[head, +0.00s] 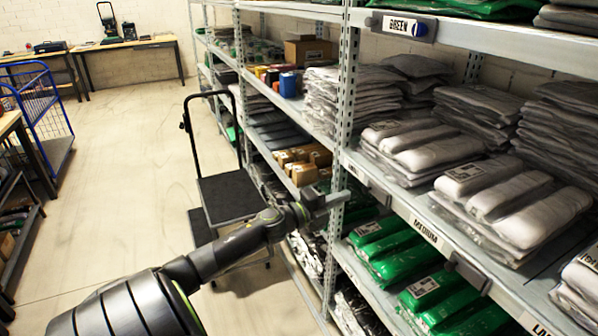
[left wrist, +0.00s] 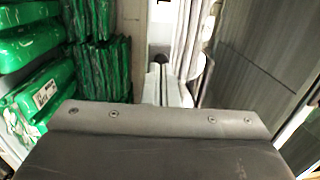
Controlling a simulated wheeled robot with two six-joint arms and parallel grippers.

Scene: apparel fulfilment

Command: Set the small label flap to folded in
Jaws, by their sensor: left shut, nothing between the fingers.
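My left gripper (head: 328,200) reaches in from the left in the head view. It is shut and empty, in front of the shelf upright, just left of and below the left end of the middle shelf's front edge. In the left wrist view its pale fingers (left wrist: 168,88) are together beyond the dark wrist housing. A small grey piece (head: 356,171) on that edge, left of the MEDIUM label (head: 427,234), may be the small label flap. It is too small to tell whether it is folded in or out. A gap shows between it and my gripper. My right gripper is not in view.
Bagged white garments (head: 425,145) fill the middle shelf, with green bagged ones (head: 395,250) below. Another grey holder (head: 468,271) sits right of MEDIUM. A black cart (head: 228,195) stands behind my arm.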

